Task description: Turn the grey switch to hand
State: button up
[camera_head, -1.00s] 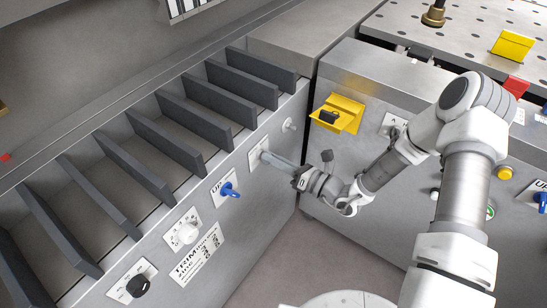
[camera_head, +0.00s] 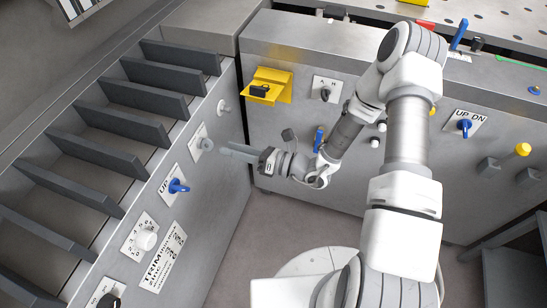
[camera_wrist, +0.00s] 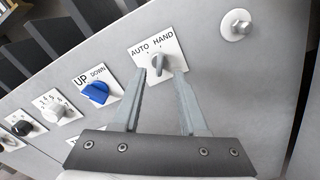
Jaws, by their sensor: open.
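The grey switch (camera_wrist: 157,62) sits on a white plate marked AUTO and HAND in the wrist view. Its lever stands roughly upright between the two words; I cannot tell its exact setting. In the head view the switch (camera_head: 206,144) shows small on the sloping grey panel. My gripper (camera_wrist: 160,76) is open and empty. In the wrist view its two fingertips lie left and right of the switch, near the plate's lower edge. In the head view my gripper (camera_head: 222,149) points at the switch, with its tips a little off the panel.
Beside it are the blue UP/DOWN switch (camera_wrist: 96,92), a white dial (camera_wrist: 52,115) and a grey knob (camera_wrist: 237,25). A side cabinet carries a yellow bracket (camera_head: 274,84) and another dark switch (camera_head: 326,94). Dark fins (camera_head: 150,108) line the panel top.

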jog(key=v, duration=1.2)
jog(key=shift+p, duration=0.4)
jog(key=shift+r, duration=0.1)
